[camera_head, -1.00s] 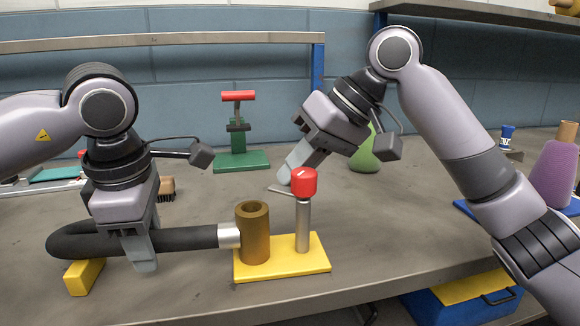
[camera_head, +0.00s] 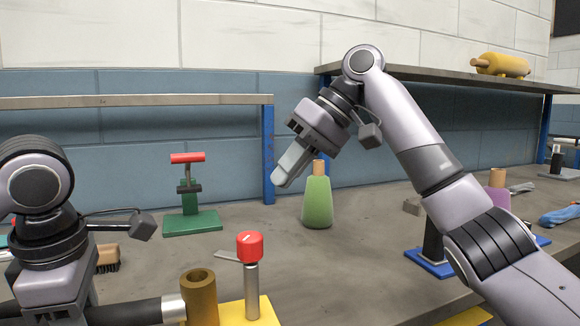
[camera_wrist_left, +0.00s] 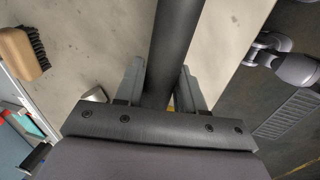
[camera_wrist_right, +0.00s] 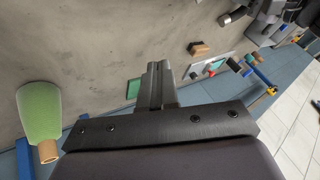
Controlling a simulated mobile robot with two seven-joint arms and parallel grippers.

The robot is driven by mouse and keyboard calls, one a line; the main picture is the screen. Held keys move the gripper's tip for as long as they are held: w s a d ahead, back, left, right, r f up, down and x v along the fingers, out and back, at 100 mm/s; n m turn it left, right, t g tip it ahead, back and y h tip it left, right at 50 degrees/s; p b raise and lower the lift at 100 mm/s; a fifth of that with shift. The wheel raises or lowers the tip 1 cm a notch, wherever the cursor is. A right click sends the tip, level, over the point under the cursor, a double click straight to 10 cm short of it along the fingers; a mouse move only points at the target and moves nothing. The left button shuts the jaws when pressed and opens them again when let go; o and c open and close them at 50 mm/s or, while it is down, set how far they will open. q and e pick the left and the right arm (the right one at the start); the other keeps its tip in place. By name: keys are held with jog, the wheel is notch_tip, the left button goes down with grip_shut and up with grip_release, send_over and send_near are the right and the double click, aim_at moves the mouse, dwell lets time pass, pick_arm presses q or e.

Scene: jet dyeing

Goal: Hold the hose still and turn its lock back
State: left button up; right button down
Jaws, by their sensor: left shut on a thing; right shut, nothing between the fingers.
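The black hose (camera_head: 124,312) runs along the bottom left of the head view and ends in a silver collar (camera_head: 173,308) at the upright brown pipe (camera_head: 199,297). My left gripper (camera_wrist_left: 160,85) is shut on the hose, which passes between its fingers in the left wrist view; its fingertips are below the head view. Beside the pipe, a red knob (camera_head: 250,246) with a white mark tops a grey post on the yellow base (camera_head: 262,315). My right gripper (camera_head: 283,180) is shut and empty, raised above the table, beyond and above the red knob.
A green bottle (camera_head: 317,203) with a tan cap stands behind the right gripper. A green stand with a red handle (camera_head: 188,158) is at the back left. A brush (camera_head: 108,257) lies near the left arm. A shelf (camera_head: 450,78) runs along the wall.

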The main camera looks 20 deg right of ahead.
jog(key=c, duration=1.6)
grip_release()
jog(key=shift+d+r, duration=0.1)
jog(key=shift+r, duration=0.15)
jog(key=o, duration=0.5)
jog(key=shift+r, duration=0.15)
jog(key=o, duration=0.4)
jog(key=s+a+n+h, duration=0.1)
jog(key=a, duration=0.2)
jog(key=s+a+r+n+t+h, duration=0.1)
jog(key=s+a+n, duration=0.1)
jog(key=a, duration=0.1)
jog(key=s+a+r+n+h, duration=0.1)
jog(key=a+n, duration=0.1)
jog(key=a, duration=0.1)
jog(key=shift+s+t+h, duration=0.3)
jog(key=shift+c, duration=0.2)
jog(key=s+a+f+n+t+h, duration=0.2)
jog(key=s+a+n+t+h, duration=0.15)
jog(key=s+a+n, duration=0.4)
jog(key=n+t+h, duration=0.8)
jog(key=n, duration=0.5)
send_near(253, 232)
jog(key=x, duration=1.1)
jog(key=shift+a+f, duration=0.1)
jog(key=shift+f, duration=0.05)
jog(key=c, duration=1)
